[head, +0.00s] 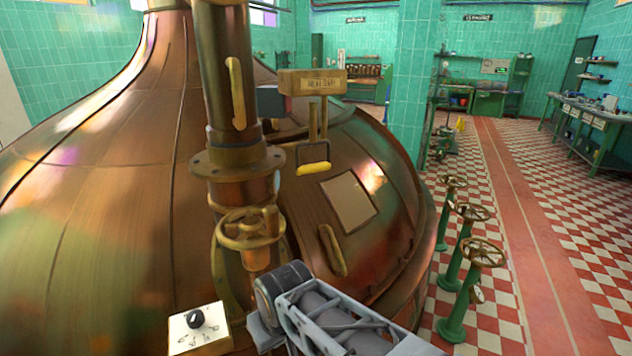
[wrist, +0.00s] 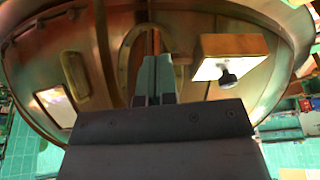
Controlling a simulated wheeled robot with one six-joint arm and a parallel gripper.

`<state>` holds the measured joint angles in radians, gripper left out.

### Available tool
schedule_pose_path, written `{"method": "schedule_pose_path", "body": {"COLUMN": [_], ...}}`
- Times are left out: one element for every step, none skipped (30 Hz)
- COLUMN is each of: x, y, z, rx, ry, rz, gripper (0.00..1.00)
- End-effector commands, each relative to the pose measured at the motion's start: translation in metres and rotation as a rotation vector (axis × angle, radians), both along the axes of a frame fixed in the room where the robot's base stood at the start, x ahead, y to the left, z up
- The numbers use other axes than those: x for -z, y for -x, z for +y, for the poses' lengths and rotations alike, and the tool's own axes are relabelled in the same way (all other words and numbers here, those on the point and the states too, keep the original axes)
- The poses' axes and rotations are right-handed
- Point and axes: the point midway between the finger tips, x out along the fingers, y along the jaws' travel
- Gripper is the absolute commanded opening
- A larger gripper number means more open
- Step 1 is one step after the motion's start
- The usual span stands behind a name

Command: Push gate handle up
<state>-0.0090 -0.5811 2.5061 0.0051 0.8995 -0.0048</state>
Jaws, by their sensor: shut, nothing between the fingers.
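The likely gate handle is a yellow grip (head: 313,168) on a dark plate. It hangs low on two upright brass rods below a labelled brass box (head: 312,82), right of the copper pipe (head: 235,110). My gripper (wrist: 155,66) shows in the wrist view with its two fingers together and nothing between them. In the head view my arm is at the bottom, below the yellow grip and apart from it; I cannot make out the fingertips there. I cannot pick out the yellow grip in the wrist view.
A brass handwheel (head: 248,230) sits on the pipe just above my arm. A knob box (head: 199,330) stands at lower left. A brass door handle (head: 332,250) is on the copper kettle (head: 110,210). Green valve stands (head: 462,280) line the right; the checkered floor beyond is open.

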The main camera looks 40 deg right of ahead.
Motion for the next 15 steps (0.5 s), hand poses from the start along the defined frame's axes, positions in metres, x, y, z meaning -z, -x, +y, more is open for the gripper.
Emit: {"method": "schedule_pose_path", "body": {"x": [0.002,0.003,0.005,0.007,0.009,0.011,0.013,0.014,0.014,0.013,0.011,0.008,0.006,0.002,-0.002], "y": [-0.002,-0.005,-0.011,-0.017,-0.024,-0.036,-0.046,-0.057,-0.072,-0.083,-0.093,-0.106,-0.115,-0.124,-0.134], "z": [-0.002,-0.004,-0.007,-0.010,-0.015,-0.024,-0.033,-0.042,-0.057,-0.068,-0.080,-0.096,-0.108,-0.120,-0.136], "rx": [-0.007,-0.015,-0.037,-0.061,-0.091,-0.136,-0.180,-0.225,-0.293,-0.344,-0.399,-0.471,-0.527,-0.582,-0.655], "ry": [0.007,0.014,0.033,0.053,0.080,0.130,0.177,0.232,0.320,0.396,0.476,0.594,0.690,0.791,0.933], "rz": [-0.008,-0.019,-0.044,-0.069,-0.100,-0.149,-0.192,-0.236,-0.297,-0.339,-0.378,-0.426,-0.454,-0.478,-0.501], "gripper": [0.00,0.00,0.00,0.00,0.00,0.00,0.00,0.00,0.00,0.00,0.00,0.00,0.00,0.00,0.00]}}
